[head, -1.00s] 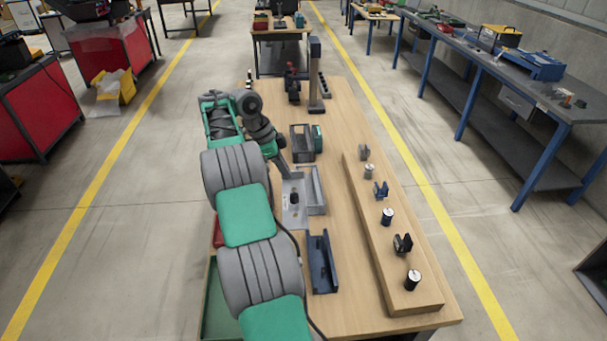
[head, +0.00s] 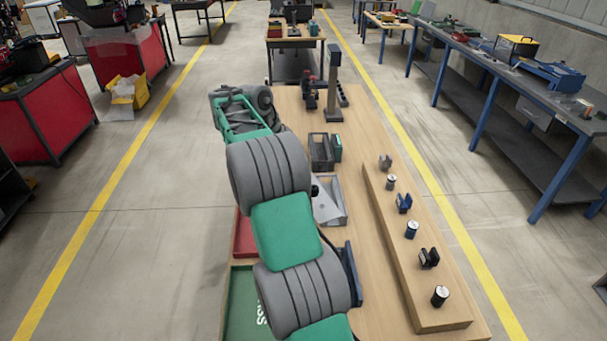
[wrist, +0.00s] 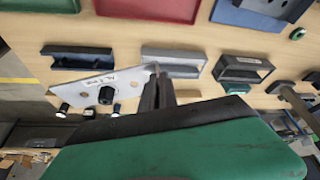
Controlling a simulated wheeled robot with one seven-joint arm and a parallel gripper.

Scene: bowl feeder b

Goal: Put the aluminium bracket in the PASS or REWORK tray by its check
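The aluminium bracket (wrist: 82,92) is a flat silver plate with holes, a dark round part and a small unreadable label. In the wrist view my gripper (wrist: 157,72) has its fingers close together at the plate's right end, and the plate appears held above the table. In the head view the bracket (head: 324,209) shows partly beside my arm; my gripper is mostly hidden there. The green tray (head: 241,300), partly lettered "SS", is at the near left. The red tray (head: 243,238) is beyond it, partly covered by my arm. Both also show at the wrist view's top.
A grey channel fixture (wrist: 175,57) stands behind the bracket, between a dark channel (wrist: 80,57) and a dark open box (wrist: 242,72). A blue tray (wrist: 245,17) is beside the red one. A wooden rail (head: 410,270) with several small parts runs along the right.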

